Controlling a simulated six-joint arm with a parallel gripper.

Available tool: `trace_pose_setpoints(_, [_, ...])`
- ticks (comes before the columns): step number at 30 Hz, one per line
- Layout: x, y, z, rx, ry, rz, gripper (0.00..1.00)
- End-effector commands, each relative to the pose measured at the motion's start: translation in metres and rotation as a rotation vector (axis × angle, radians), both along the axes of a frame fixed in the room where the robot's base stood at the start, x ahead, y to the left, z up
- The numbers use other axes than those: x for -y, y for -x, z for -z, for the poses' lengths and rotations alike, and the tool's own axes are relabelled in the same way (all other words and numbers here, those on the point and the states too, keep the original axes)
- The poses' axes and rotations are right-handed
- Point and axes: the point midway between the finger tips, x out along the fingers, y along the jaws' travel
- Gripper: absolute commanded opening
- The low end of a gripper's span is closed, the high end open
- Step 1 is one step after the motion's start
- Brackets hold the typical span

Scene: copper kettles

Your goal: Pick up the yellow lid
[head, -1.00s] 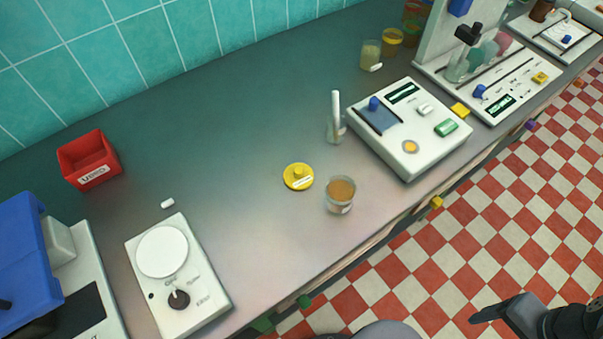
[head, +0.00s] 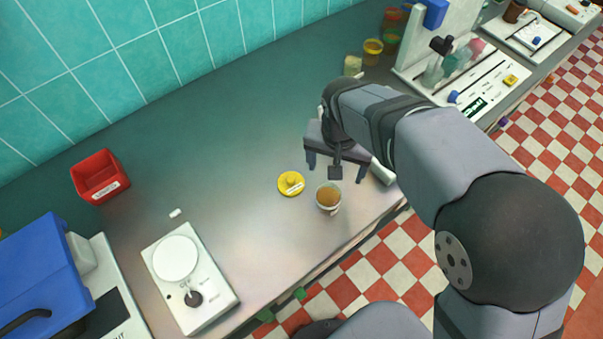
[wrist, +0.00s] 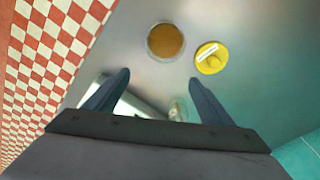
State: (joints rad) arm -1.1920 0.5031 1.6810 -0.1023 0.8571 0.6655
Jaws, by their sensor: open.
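The yellow lid (head: 291,183) lies flat on the grey counter, a round disc with a raised knob and a small white label. It also shows in the wrist view (wrist: 211,58), ahead of the right finger. A glass jar with orange-brown contents (head: 328,197) stands just right of the lid, apart from it; the wrist view looks down into this jar (wrist: 165,42). My gripper (head: 337,170) is above the counter, up and right of the lid in the head view. Its two fingers (wrist: 157,78) are spread wide with nothing between them.
A white device with a round plate (head: 176,258) and a red box (head: 100,176) are at the left, with a small white piece (head: 176,213) between. Jars (head: 372,48) stand at the back. The counter left of the lid is clear.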

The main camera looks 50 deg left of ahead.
Motion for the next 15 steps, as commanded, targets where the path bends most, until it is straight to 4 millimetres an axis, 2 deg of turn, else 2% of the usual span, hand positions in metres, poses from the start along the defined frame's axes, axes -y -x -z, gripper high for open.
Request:
trace_pose_setpoints(1, [-0.019,0.021,-0.006,0.002,-0.003,-0.035,0.76])
trace_pose_setpoints(3, [-0.036,0.042,-0.007,0.006,-0.011,-0.058,0.76])
trace_pose_setpoints(6, [-0.052,0.063,-0.008,0.009,-0.019,-0.082,0.76])
trace_pose_setpoints(10, [-0.061,0.078,-0.006,0.012,-0.018,-0.101,0.76])
trace_pose_setpoints(15, [-0.063,0.082,-0.004,0.015,-0.016,-0.107,0.76])
